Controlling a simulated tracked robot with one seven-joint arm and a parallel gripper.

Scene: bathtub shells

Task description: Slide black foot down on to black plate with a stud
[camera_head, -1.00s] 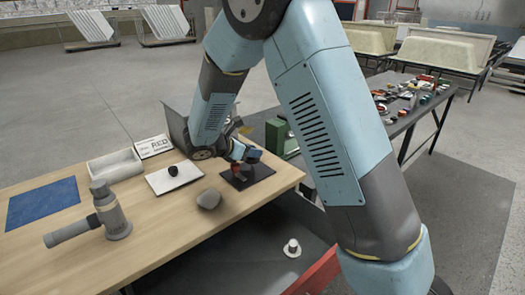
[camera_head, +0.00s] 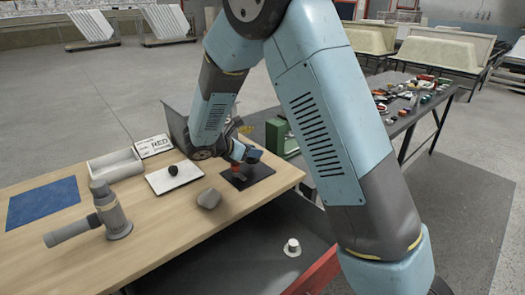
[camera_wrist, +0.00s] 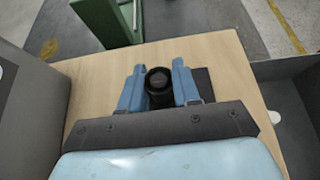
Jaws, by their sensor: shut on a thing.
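The black foot (camera_wrist: 158,80) is a round, dark piece between the two blue fingers of my gripper (camera_wrist: 158,88) in the wrist view. My gripper is shut on it. In the head view my gripper (camera_head: 244,157) is over the black plate (camera_head: 262,172), near the right end of the wooden table. In the wrist view a dark corner of the plate (camera_wrist: 204,80) shows to the right of the fingers. The stud is hidden, and I cannot tell whether the foot touches the plate.
A white plate (camera_head: 190,179) with a black knob (camera_head: 172,170) lies left of the black plate. A grey lump (camera_head: 208,198), a grey tool (camera_head: 115,215), a pale tray (camera_head: 108,161) and a blue sheet (camera_head: 30,204) are also on the table. A green object (camera_wrist: 108,20) stands beyond the table edge.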

